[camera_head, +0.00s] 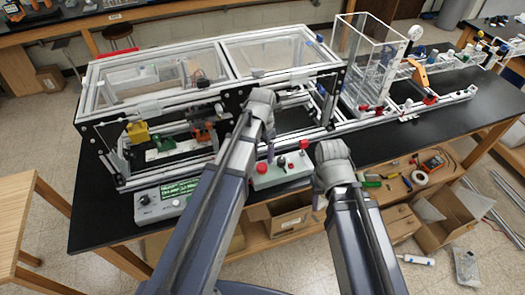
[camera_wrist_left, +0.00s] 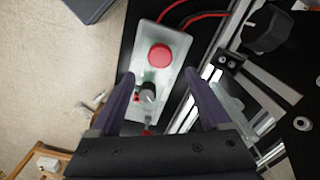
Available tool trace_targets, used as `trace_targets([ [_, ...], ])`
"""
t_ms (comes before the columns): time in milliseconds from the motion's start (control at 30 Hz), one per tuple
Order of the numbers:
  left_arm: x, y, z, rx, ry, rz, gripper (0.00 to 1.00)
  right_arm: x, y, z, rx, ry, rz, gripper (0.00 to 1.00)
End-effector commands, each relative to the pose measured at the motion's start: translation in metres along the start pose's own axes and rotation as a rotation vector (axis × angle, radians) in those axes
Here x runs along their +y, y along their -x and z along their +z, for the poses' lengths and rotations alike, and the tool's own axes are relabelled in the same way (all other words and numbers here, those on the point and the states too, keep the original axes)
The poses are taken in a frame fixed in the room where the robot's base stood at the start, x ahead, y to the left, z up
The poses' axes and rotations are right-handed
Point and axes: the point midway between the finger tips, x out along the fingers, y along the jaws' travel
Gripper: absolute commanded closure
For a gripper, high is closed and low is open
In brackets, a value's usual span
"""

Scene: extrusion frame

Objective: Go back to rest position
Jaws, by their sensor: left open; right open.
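My left arm reaches over the bench, and its gripper end (camera_head: 262,100) is in front of the extrusion frame (camera_head: 205,88). In the left wrist view my left gripper (camera_wrist_left: 159,76) is open, with nothing held between its two dark fingers. Beyond them is a pale control box (camera_wrist_left: 172,45) with a red button and a black knob; contact with it is not visible. My right gripper end (camera_head: 332,160) is over the front edge of the bench, right of the control box (camera_head: 280,170). Its fingers are mostly hidden by the wrist; no held object shows.
The black bench (camera_head: 100,225) carries the clear-panelled frame, a tall clear box (camera_head: 362,60) and a grey meter box (camera_head: 160,200) at the front left. A wooden shelf with cardboard boxes (camera_head: 285,218) is below. A wooden table (camera_head: 28,225) stands at left.

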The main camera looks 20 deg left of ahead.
Motion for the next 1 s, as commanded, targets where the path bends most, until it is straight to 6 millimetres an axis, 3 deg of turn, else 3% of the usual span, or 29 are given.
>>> trace_targets([
  [467,0.000,0.001,0.000,0.000,0.000,0.000,0.19,0.000,0.001,0.000,0.000,-0.001,0.000,0.50],
  [567,0.008,-0.003,0.002,-0.003,0.005,-0.001,0.19,0.000,-0.003,0.000,0.000,0.000,0.000,0.50],
  [667,0.043,-0.018,0.012,-0.017,0.035,-0.010,0.19,-0.002,-0.018,-0.001,0.000,0.000,0.000,0.50],
  [800,0.106,-0.041,0.036,-0.046,0.115,-0.038,0.19,-0.004,-0.041,-0.002,0.000,0.001,0.000,0.50],
  [1000,0.159,-0.059,0.063,-0.066,0.209,-0.077,0.19,-0.005,-0.059,-0.004,0.000,0.003,0.001,0.50],
])
